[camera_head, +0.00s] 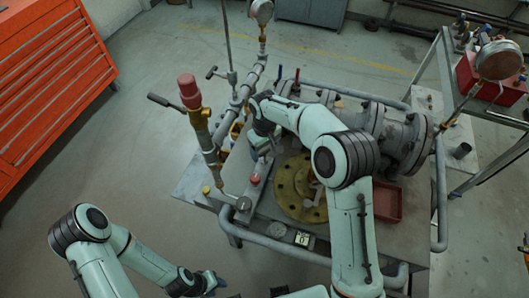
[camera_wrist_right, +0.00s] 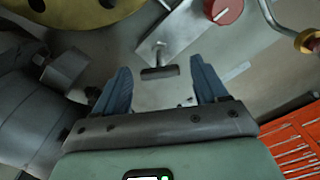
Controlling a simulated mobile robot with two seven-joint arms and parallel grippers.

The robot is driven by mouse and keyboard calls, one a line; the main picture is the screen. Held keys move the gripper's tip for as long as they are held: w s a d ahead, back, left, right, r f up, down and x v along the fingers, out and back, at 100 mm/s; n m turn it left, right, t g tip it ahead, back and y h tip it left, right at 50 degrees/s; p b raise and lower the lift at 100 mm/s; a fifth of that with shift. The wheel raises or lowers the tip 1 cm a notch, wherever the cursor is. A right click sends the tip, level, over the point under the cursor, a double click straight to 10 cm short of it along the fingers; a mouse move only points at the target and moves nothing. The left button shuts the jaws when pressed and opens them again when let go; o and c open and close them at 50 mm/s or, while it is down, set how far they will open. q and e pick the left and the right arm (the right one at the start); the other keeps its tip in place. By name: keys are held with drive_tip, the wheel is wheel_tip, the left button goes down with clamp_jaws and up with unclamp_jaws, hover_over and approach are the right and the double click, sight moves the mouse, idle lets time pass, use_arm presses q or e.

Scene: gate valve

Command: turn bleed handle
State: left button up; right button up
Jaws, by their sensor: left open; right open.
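My right gripper (camera_head: 263,147) is over the pipework at the middle of the valve rig, with its arm hiding part of the rig. In the right wrist view its blue fingers (camera_wrist_right: 160,70) are apart. Between and beyond them is a small grey metal handle (camera_wrist_right: 160,50) with a dark end, on a pale plate; I cannot tell for sure that it is the bleed handle. No contact with the fingers shows. A dark lever (camera_head: 164,100) sticks out left of a red-capped brass valve (camera_head: 191,100). My left gripper (camera_head: 208,284) is open and empty, low over the floor.
A yellow flange (camera_head: 289,190) lies on the rig's table, with a red tray (camera_head: 388,203) to its right. A red knob (camera_wrist_right: 224,10) is near the right fingers. Grey pipes and rails surround the rig. An orange cabinet (camera_head: 50,80) stands left; the floor between is clear.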

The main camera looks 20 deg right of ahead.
drive_tip(key=shift+f, duration=0.95)
drive_tip(key=shift+c, duration=0.3)
drive_tip(key=c, duration=1)
drive_tip(key=shift+m, duration=0.4)
drive_tip(key=m, duration=0.4)
drive_tip(key=shift+m, duration=0.3)
use_arm(q)
drive_tip(key=shift+w+r+p, duration=0.3)
drive_tip(key=shift+w+r, duration=0.1)
use_arm(e)
drive_tip(key=m, duration=0.5)
drive_tip(key=shift+m, duration=0.3)
